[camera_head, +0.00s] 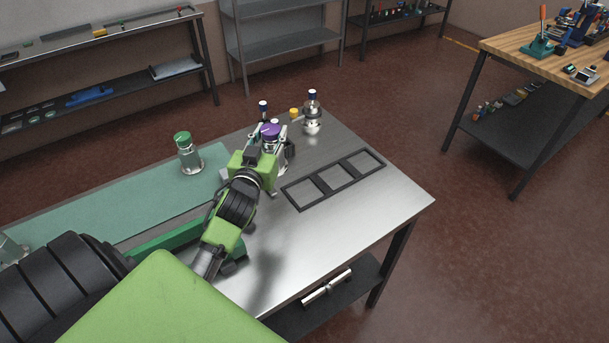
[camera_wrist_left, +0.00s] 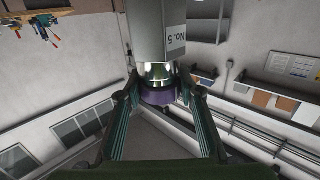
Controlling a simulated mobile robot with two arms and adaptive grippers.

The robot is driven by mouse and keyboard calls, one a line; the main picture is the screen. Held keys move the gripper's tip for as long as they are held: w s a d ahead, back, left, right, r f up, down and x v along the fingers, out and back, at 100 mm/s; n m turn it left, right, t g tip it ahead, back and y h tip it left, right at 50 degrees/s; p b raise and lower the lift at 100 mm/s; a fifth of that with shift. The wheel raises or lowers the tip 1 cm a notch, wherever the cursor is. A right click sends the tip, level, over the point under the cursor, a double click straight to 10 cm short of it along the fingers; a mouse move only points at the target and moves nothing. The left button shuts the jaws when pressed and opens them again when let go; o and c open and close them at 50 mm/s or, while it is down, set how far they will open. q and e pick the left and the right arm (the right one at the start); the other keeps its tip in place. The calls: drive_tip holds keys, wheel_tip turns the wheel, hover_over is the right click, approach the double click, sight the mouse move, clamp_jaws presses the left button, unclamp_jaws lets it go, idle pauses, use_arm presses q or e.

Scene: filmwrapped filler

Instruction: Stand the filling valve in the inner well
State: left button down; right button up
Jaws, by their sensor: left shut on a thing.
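My left gripper (camera_head: 270,150) is above the metal table and shut on a purple-topped filling valve (camera_head: 270,130). In the left wrist view, the fingers (camera_wrist_left: 159,92) close around the purple band of the valve (camera_wrist_left: 160,44), which has a grey body marked "No. 5". The gripper hides much of the valve in the head view. A dark frame with three wells in a row (camera_head: 325,194) lies flat on the table to the right of the gripper. All three wells look empty. The gripper is apart from the frame. My right gripper is not in view.
A metal fitting with a dark blue and white cap (camera_head: 312,122) stands behind the frame, near a yellow-topped piece (camera_head: 294,112). Another dark-capped piece (camera_head: 263,107) stands behind the gripper. A green-capped fitting (camera_head: 189,157) stands at the green mat (camera_head: 130,205). The table's front right is clear.

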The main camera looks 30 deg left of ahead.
use_arm(q)
drive_tip(key=w+d+f+b, duration=0.4)
drive_tip(key=d+f+b, duration=0.3)
drive_tip(key=f+b, duration=0.3)
drive_tip(key=shift+w+f+b, duration=0.15)
drive_tip(key=shift+w+b, duration=0.25)
drive_tip(key=shift+b, duration=0.3)
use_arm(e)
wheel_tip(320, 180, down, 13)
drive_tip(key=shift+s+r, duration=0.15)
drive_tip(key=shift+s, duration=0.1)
use_arm(q)
drive_tip(key=shift+d, duration=0.1)
drive_tip(key=shift+f, duration=0.1)
drive_tip(key=c, duration=1.4)
unclamp_jaws()
drive_tip(key=shift+f, duration=0.15)
drive_tip(key=shift+s, duration=0.1)
drive_tip(key=shift+d, duration=0.1)
